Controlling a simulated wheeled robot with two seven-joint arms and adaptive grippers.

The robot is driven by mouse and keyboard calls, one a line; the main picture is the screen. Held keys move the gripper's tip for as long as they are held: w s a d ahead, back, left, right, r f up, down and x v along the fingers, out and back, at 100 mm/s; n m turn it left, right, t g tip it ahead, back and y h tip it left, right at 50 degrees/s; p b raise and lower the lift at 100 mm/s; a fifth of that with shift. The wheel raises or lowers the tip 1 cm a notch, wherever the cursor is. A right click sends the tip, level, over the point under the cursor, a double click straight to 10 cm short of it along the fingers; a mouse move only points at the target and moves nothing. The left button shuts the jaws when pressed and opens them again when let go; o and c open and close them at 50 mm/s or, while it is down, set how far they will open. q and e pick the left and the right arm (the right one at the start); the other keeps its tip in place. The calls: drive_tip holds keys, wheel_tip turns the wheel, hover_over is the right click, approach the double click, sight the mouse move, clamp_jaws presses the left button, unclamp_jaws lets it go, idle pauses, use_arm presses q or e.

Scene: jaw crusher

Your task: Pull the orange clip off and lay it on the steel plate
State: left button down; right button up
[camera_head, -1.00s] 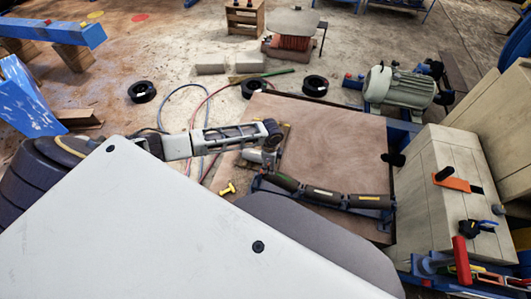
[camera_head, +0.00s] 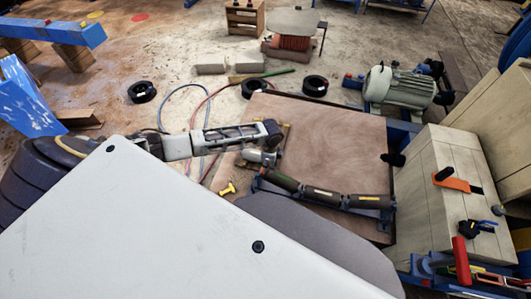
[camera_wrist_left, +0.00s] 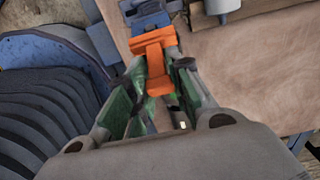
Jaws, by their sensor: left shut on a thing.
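The orange clip (camera_wrist_left: 154,58) shows in the left wrist view, a wide bar on top with a narrower stem below. Its upper end lies against a blue part (camera_wrist_left: 147,17). My left gripper (camera_wrist_left: 157,80) is shut on the stem, with a green-padded finger on each side. In the head view my left gripper (camera_head: 262,157) is over the left edge of the broad brown plate (camera_head: 330,150), beside the dark rollers; the clip is hard to make out there. I cannot tell whether this brown plate is the steel one. My right gripper is not in view.
Dark rollers (camera_head: 322,194) on a blue frame lie along the plate's near side. A yellow piece (camera_head: 228,189) lies left of them. A pale wooden box (camera_head: 455,215) with tools stands at right, a grey motor (camera_head: 398,87) behind. The plate's middle is clear.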

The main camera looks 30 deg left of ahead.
use_arm(q)
drive_tip(key=shift+w+d+r, duration=0.1)
drive_tip(key=shift+d+r, duration=0.05)
drive_tip(key=shift+r, duration=0.15)
